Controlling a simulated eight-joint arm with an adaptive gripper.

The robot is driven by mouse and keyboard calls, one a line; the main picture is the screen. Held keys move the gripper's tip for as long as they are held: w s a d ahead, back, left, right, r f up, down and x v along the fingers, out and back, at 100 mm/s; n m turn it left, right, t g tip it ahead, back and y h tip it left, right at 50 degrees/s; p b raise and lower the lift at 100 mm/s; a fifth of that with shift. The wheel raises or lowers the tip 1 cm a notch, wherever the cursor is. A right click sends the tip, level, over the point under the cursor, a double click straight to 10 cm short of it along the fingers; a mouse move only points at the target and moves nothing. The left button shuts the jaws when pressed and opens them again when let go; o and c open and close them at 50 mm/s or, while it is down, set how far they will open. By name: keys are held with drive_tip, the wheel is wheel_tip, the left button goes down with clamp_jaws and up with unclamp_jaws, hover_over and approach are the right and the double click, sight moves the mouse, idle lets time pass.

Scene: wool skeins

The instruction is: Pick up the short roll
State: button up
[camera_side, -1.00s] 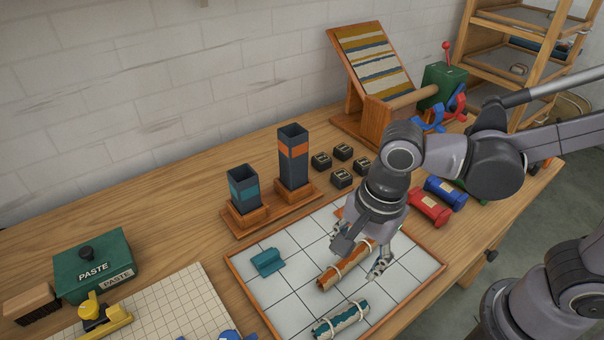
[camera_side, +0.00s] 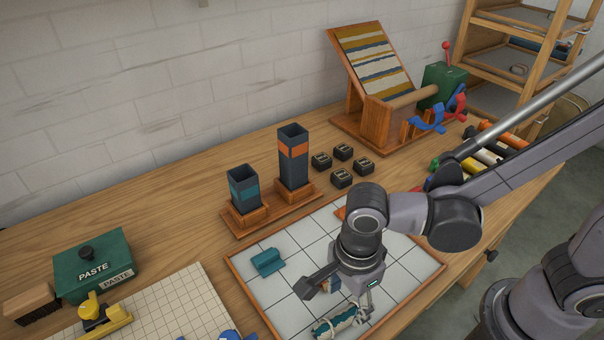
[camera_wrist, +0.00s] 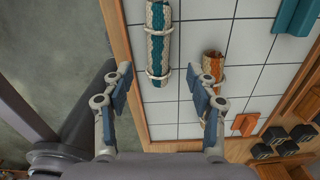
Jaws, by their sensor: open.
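A teal roll (camera_side: 340,320) with pale ties lies at the tray's near edge and looks the shorter of the two rolls. In the wrist view the teal roll (camera_wrist: 158,45) runs up from between my fingertips to the top edge. An orange roll (camera_wrist: 213,64) lies to its right, partly hidden by my right finger; in the side view my gripper hides most of it. My gripper (camera_wrist: 161,76) is open and empty, its fingers either side of the teal roll's near end in the picture. In the side view my gripper (camera_side: 345,300) is low over the tray.
The wood-rimmed white tray (camera_side: 248,300) also holds a teal piece (camera_side: 267,262) and an orange piece (camera_wrist: 243,124). Two upright holders, teal-banded (camera_side: 243,188) and orange-banded (camera_side: 294,158), stand behind it. Small black blocks (camera_side: 342,178) sit beside them. A green paste box (camera_side: 92,264) is at left.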

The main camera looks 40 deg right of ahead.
sight(343, 315)
drive_tip(key=shift+a+f, duration=0.15)
drive_tip(key=shift+f, duration=0.85)
drive_tip(key=shift+a+f, duration=0.15)
drive_tip(key=shift+f, duration=1.6)
drive_tip(key=c, duration=1.1)
